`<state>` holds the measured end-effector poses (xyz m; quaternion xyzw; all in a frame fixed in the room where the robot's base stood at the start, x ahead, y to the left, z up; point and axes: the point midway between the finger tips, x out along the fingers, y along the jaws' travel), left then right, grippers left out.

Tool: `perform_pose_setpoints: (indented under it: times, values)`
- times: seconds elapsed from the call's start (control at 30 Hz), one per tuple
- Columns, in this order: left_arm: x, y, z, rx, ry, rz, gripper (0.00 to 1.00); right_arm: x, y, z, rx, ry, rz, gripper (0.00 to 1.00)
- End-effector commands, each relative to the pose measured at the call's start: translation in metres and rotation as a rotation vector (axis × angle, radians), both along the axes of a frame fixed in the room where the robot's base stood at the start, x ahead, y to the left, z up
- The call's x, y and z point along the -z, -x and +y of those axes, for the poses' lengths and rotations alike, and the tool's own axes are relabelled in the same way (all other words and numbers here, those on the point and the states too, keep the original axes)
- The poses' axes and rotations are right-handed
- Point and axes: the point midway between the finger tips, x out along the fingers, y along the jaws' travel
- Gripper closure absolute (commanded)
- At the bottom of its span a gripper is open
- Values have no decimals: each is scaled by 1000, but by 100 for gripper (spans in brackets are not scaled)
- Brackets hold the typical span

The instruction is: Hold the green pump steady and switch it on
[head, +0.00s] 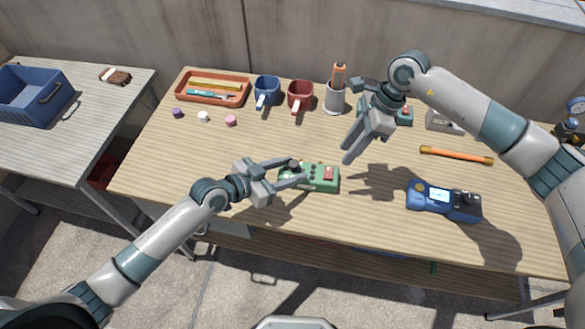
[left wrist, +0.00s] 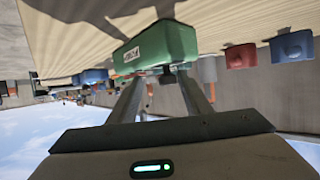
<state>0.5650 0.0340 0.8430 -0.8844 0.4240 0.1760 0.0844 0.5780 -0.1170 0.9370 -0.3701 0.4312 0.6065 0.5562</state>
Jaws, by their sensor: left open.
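The green pump (head: 318,185) lies on the table near its front edge, with a red switch (head: 328,173) on its right part and a dark knob at its left end. The switch's setting is too small to tell. My left gripper (head: 298,175) is open at the pump's left end. In the left wrist view, the green pump (left wrist: 160,42) is just beyond the two fingertips, with a dark round part between them. Contact cannot be told. My right gripper (head: 346,154) hangs above the table, behind and right of the pump, with nothing visible in it.
A blue meter (head: 443,201) lies right of the pump, and an orange rod (head: 456,155) behind it. An orange tray (head: 213,88), blue mug (head: 266,90), red mug (head: 300,95) and grey holder (head: 335,98) stand at the back.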

Motion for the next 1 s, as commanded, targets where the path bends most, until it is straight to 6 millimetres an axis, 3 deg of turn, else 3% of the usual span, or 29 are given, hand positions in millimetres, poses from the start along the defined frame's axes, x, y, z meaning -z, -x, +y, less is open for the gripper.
perform_pose_setpoints:
  times: [0.47, 0.5, 0.67, 0.77, 0.9, 1.0]
  values:
    - [4, -6, -9, 1, 0, 0, 55, 0, 0, 0, 0, 0, 0, 69]
    - [4, -6, -9, 1, 0, 0, 58, 0, 0, 0, 0, 0, 0, 69]
    - [4, -6, -9, 1, 0, 0, 96, 0, 0, 0, 0, 0, 0, 69]
    - [4, -6, -9, 1, 0, 0, 100, 0, 0, 0, 0, 0, 0, 69]
    - [4, -6, -9, 1, 0, 0, 100, 0, 0, 0, 5, 2, 2, 100]
    - [4, -6, -9, 1, 0, 0, 100, -1, 0, 1, 24, 9, 11, 100]
